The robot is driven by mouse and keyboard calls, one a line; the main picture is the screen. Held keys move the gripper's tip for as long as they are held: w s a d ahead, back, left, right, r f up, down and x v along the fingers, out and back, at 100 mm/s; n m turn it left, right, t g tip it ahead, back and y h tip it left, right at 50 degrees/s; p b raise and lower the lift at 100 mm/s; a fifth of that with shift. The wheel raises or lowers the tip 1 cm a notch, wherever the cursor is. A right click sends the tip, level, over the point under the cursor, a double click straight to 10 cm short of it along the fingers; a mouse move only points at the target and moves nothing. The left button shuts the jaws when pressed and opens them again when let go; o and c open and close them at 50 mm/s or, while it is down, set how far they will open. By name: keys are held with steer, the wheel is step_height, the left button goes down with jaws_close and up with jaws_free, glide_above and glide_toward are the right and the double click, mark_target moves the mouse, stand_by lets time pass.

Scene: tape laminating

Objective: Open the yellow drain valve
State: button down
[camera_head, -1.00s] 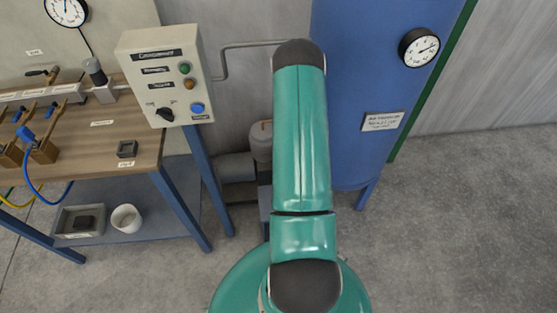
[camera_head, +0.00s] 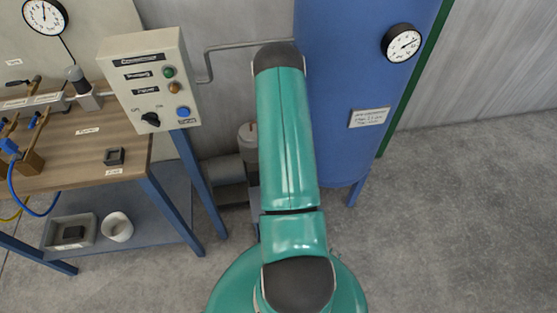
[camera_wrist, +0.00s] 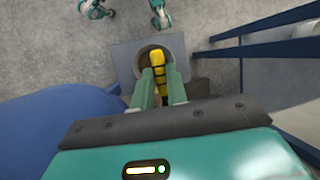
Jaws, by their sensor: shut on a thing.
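In the wrist view, the yellow drain valve (camera_wrist: 156,62) shows as a yellow handle with dark bands, above a round opening in a grey box. My gripper (camera_wrist: 159,76) has its two green fingers on either side of the yellow handle, shut on it. The near part of the handle lies between the fingers, and the valve body cannot be made out. In the head view, my arm hides the valve and my gripper.
A blue tank (camera_head: 345,90) with a gauge (camera_head: 402,43) stands behind my arm. A control box (camera_head: 153,80) and a wooden-topped bench (camera_head: 70,150) are on the left. The floor at right is clear. Blue legs (camera_wrist: 265,47) stand at right in the wrist view.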

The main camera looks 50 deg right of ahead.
steer(key=shift+d, duration=0.1)
steer(key=c, duration=1.4)
jaws_free()
steer(key=v, duration=1.4)
